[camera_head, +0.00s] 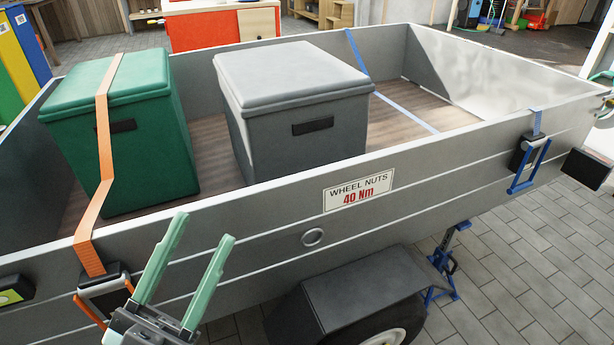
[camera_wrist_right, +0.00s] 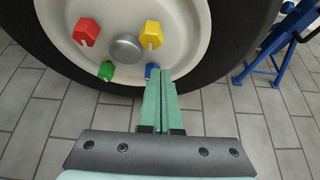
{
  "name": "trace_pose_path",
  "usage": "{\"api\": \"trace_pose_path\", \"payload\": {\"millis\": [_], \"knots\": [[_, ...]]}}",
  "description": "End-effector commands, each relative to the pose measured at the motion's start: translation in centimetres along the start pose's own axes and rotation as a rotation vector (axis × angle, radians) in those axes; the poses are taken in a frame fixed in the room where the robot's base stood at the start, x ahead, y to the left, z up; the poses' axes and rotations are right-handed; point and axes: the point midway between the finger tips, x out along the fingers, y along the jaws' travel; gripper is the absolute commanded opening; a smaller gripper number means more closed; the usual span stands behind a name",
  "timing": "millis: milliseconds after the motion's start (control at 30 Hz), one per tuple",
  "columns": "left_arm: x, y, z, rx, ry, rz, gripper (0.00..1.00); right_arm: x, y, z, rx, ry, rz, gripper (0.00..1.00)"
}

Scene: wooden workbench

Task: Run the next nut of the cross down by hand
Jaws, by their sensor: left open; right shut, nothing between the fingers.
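In the right wrist view the white wheel hub (camera_wrist_right: 185,32) carries four coloured nuts around a grey centre cap (camera_wrist_right: 126,48). The red nut (camera_wrist_right: 86,32) is upper left and the yellow nut (camera_wrist_right: 152,35) upper right; both look large. The green nut (camera_wrist_right: 106,70) is lower left and looks smaller. The blue nut (camera_wrist_right: 150,71) is lower right, partly hidden by my right gripper (camera_wrist_right: 160,76). That gripper is shut and empty, its tips at or just before the blue nut; contact cannot be told. My left gripper (camera_head: 206,226) is open and empty beside the trailer wall.
The trailer (camera_head: 450,150) holds a green box (camera_head: 150,150) and a grey box (camera_head: 290,75). Its wheel (camera_head: 290,322) sits under a mudguard (camera_head: 362,290). A blue stand (camera_wrist_right: 290,45) is right of the tyre (camera_wrist_right: 225,50). Paved floor lies clear in front.

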Motion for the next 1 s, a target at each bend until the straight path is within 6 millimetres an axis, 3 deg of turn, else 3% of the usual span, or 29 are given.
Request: {"api": "trace_pose_path", "payload": {"millis": [400,733,1000], "knots": [[0.1,-0.1,-0.1,0.0,0.0,0.0,0.5,-3.9,0.0,-2.1,0.001,0.0,0.0,0.0],[0.1,-0.1,-0.1,0.0,0.0,0.0,0.5,-4.1,0.1,-2.2,0.001,-0.001,0.0,0.0],[-0.3,0.2,0.3,0.0,0.0,0.0,0.5,-4.8,1.9,-2.9,0.005,0.002,0.001,0.0]]}}
